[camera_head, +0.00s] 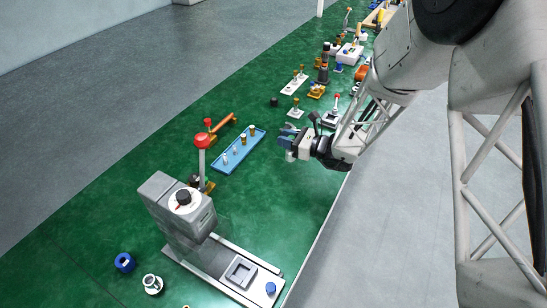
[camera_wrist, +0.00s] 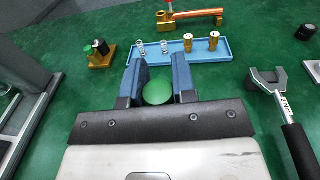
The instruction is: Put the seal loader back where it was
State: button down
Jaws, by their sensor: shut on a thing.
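My gripper (camera_head: 288,137) is over the green table near its right edge, pointing left. In the wrist view its two blue fingers (camera_wrist: 157,83) are shut on a small round piece, taken to be the seal loader (camera_wrist: 157,93). Its disc-shaped end looks green there. In the head view a pale bit of the loader (camera_head: 290,156) shows just below the fingers. It seems to be held above the table, though the gap is hard to judge. Most of its body is hidden by the fingers and the gripper.
A grey press (camera_head: 178,205) stands in front. A torque wrench (camera_wrist: 285,115) lies at right in the wrist view. Several fixtures stand farther back.

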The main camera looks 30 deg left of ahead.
jog(key=s+d+f+n+g, duration=0.1)
jog(key=s+d+g, duration=0.1)
jog(key=s, duration=0.6)
jog(key=shift+s+d, duration=0.3)
jog(key=shift+d, duration=0.05)
jog(key=shift+w+a+f, duration=0.1)
jog(key=w+a+f, duration=0.1)
jog(key=w+a, duration=1)
jog(key=shift+w+f, duration=0.25)
jog(key=shift+w, duration=0.05)
jog(key=shift+d+f, duration=0.1)
jog(key=shift+f, duration=1.65)
jog(key=shift+f, duration=0.1)
jog(key=c, duration=0.9)
grip_release()
